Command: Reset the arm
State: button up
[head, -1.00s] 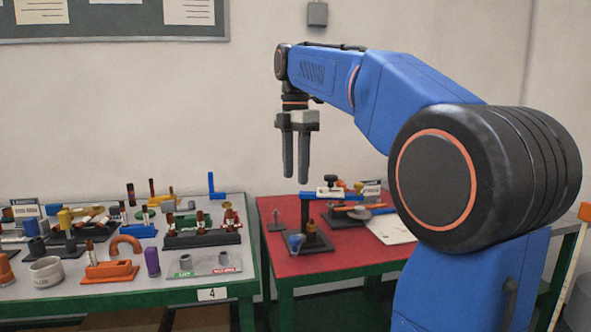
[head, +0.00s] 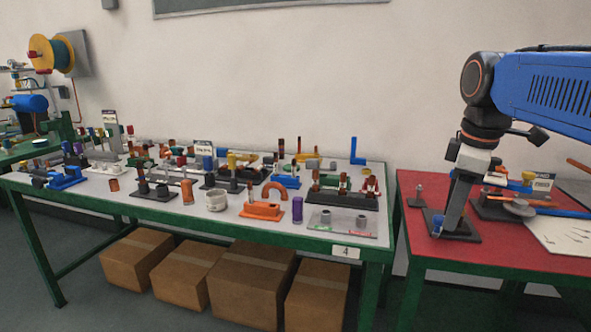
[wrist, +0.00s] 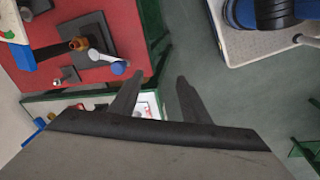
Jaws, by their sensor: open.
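My gripper (head: 446,226) hangs from the blue arm at the right of the head view, its fingers pointing down over the red table (head: 425,185). In the wrist view my gripper (wrist: 160,78) has its two dark fingers spread with nothing between them. The gap lies over the floor and the green table edge. In the head view the fingers overlap a dark base plate (head: 462,238); the wrist view shows this stand (wrist: 92,40) off to the left, apart from the fingers.
A grey table (head: 95,188) full of coloured parts and holders stands to the left, with cardboard boxes (head: 250,285) under it. A white sheet (head: 560,238) lies on the red table's right side. Open floor (wrist: 205,70) shows in the wrist view.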

jog(key=s+a+f+m+t, duration=0.1)
jog(key=s+f+m, duration=0.4)
jog(key=f, duration=0.5)
jog(key=s+a+f+m+t, duration=0.1)
jog(key=s+a+f+m, duration=0.1)
jog(key=s+f+m, duration=0.3)
jog(key=s+f, duration=0.4)
jog(key=f, duration=0.1)
jog(key=shift+s+f+m+t, duration=0.15)
jog(key=shift+f+m+t, duration=0.15)
jog(key=shift+m+t, duration=0.1)
